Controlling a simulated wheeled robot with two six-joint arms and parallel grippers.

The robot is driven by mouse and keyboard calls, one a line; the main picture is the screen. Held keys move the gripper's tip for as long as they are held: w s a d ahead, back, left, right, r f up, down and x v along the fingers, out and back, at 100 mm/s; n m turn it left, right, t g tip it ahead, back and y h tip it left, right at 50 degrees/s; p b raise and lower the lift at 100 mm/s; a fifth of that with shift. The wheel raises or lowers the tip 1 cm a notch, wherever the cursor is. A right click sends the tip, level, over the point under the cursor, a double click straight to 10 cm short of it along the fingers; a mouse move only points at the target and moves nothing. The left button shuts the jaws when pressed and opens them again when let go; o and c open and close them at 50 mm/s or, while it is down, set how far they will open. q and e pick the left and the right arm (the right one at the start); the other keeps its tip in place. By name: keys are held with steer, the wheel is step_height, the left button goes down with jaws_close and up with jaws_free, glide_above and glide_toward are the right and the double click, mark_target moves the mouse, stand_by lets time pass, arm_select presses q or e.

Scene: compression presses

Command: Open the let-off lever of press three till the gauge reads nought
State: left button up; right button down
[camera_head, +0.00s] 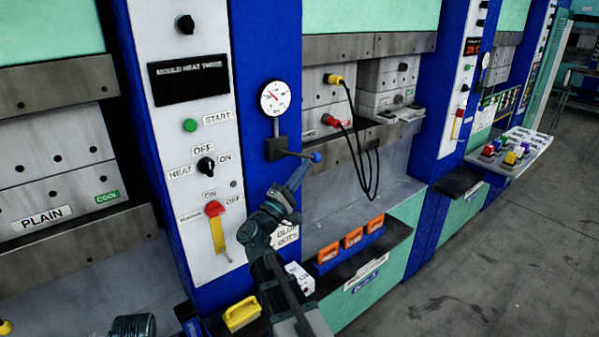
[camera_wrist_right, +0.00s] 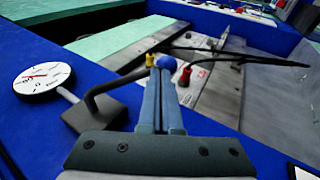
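The let-off lever (camera_head: 292,153) is a dark rod with a blue ball end, coming out of a dark block under a round white gauge (camera_head: 274,98). The gauge has a red needle; its figures are too small to read. My right gripper (camera_head: 307,165) is at the ball end of the lever, just below it. In the right wrist view its fingers (camera_wrist_right: 161,75) are close together, with the blue ball (camera_wrist_right: 167,62) at their tips. The rod (camera_wrist_right: 118,83) runs behind the left finger. I see no clear grip on it. My left gripper is out of view.
A control panel (camera_head: 190,140) with a heat knob, green button and red-handled switch stands left of the gauge. Black cables (camera_head: 362,165) hang in the press opening on the right.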

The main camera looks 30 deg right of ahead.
steer(key=shift+d+r, duration=0.35)
stand_by(0.5)
steer(key=shift+f, duration=0.1)
steer(key=s+a+f+b, duration=0.1)
steer(key=a+f+b, duration=0.1)
steer(key=f+b, duration=0.4)
steer(key=s+a+f+b, duration=0.2)
steer(key=f+b, duration=0.4)
steer(key=f, duration=0.1)
steer(key=shift+a+b, duration=0.3)
steer(key=shift+r, duration=0.1)
